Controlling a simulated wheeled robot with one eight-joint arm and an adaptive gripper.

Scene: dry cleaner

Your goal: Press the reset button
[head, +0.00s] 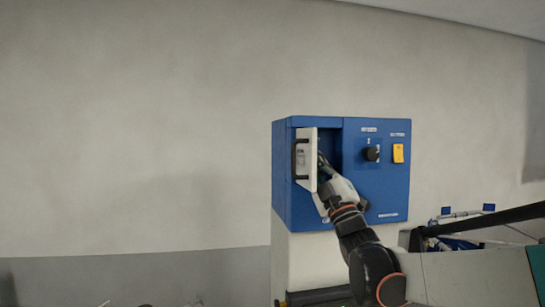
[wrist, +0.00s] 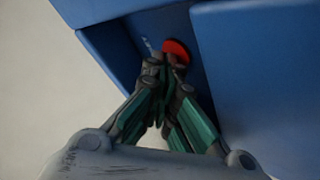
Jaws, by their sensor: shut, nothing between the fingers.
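A red round button (wrist: 177,47) shows in the wrist view inside a blue recess, beyond my fingertips. My gripper (wrist: 168,72) is shut and empty, its green and dark fingers together. The fingertips overlap the lower edge of the button in the picture; I cannot tell whether they touch it. In the head view my gripper (head: 322,161) reaches into the opening of a blue control box (head: 377,195), just right of its open white door (head: 308,172). The button is not visible in the head view. I cannot read a reset label.
The white door has a black handle (head: 301,160) and stands out from the box, close to my gripper on the left. A black knob (head: 371,153) and a yellow switch (head: 398,153) sit on the face to the right. Blue walls flank the fingers.

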